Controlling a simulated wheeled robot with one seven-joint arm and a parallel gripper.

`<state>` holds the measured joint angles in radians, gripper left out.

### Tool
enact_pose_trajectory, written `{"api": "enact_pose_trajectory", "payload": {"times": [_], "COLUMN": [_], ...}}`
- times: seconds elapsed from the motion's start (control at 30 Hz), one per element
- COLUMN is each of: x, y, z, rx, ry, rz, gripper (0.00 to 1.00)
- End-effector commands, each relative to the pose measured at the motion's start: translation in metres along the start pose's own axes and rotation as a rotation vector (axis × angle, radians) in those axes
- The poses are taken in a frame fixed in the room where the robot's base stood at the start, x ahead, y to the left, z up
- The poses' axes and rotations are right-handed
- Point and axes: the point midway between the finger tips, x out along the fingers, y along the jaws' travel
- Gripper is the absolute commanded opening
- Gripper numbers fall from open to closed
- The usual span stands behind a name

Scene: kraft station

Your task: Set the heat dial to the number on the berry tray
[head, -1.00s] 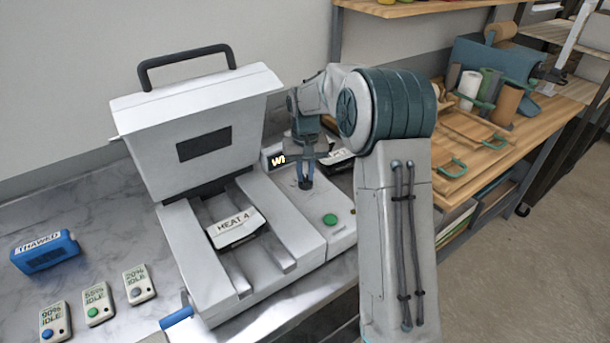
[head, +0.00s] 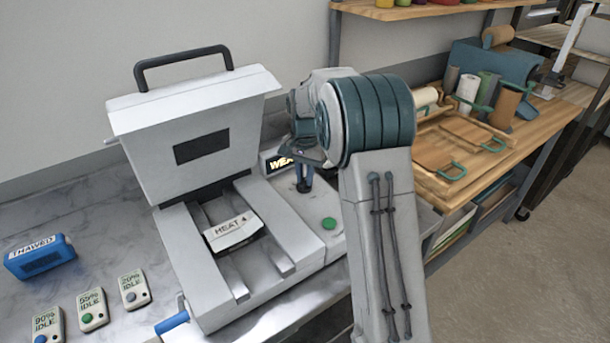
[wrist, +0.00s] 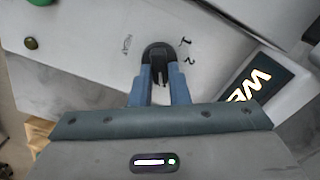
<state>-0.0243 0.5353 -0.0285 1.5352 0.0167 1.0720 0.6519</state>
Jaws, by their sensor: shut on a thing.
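The heat dial (wrist: 155,52) is a dark round knob on the pale panel of the press machine. My gripper (wrist: 158,78) is shut on it, with a blue finger on either side. The numbers 1 and 2 show on the panel right of the dial in the wrist view; other marks are blurred, and I cannot tell which number it points to. In the head view the dial (head: 304,187) is small beneath my gripper (head: 304,177). The tray (head: 231,232), labelled "HEAT 4", sits in the open machine between two rails. Its contents are hidden.
A lit display (head: 275,161) beside the dial starts "WEA"; my arm hides the rest. A green button (head: 329,223) is on the panel. The raised lid (head: 190,140) stands left. A blue "THAWED" block (head: 40,257) and several idle tags lie on the counter.

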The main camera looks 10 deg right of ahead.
Motion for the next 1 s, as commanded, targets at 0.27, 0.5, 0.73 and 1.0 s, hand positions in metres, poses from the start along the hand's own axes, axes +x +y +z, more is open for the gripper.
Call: {"api": "enact_pose_trajectory", "payload": {"times": [0.27, 0.5, 0.73, 1.0], "x": [-0.002, -0.002, -0.001, -0.020], "y": [-0.001, -0.001, 0.000, -0.001], "z": [-0.001, -0.001, 0.000, -0.001], "rx": [0.012, 0.012, 0.010, 0.010], "ry": [0.004, 0.004, 0.002, 0.005], "rz": [-0.004, -0.004, -0.002, -0.004], "gripper": [0.00, 0.32, 0.37, 0.37]}}
